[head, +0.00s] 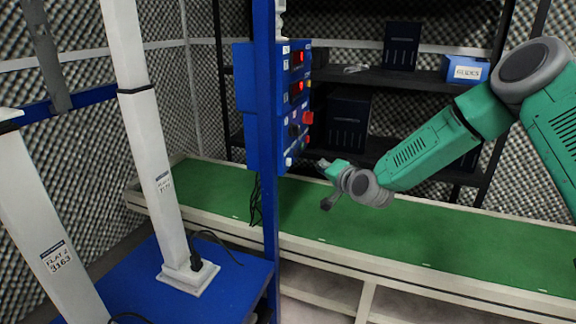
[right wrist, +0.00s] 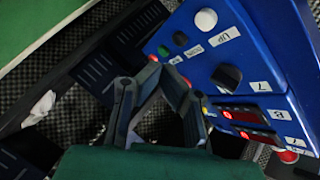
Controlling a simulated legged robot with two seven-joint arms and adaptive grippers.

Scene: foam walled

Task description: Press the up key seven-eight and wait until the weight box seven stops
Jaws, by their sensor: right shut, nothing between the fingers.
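The blue control panel (head: 262,110) stands on a blue post in the middle of the head view and fills the right of the right wrist view. A white key (right wrist: 206,19) there has a label that seems to read UP. A dark key (right wrist: 180,38) and a green key (right wrist: 163,50) sit left of it. A black knob (right wrist: 227,76) is near a label with 7. My right gripper (head: 325,164) is shut and empty, near the panel's lower right; its fingertips also show in the right wrist view (right wrist: 160,66). I cannot identify weight box seven. My left gripper is out of view.
Red displays (head: 297,58) light the panel. A dark shelf (head: 400,78) behind holds dark boxes and a blue bin (head: 465,69). A green-topped bench (head: 420,230) runs below my right arm, largely clear. White columns (head: 148,140) stand at left.

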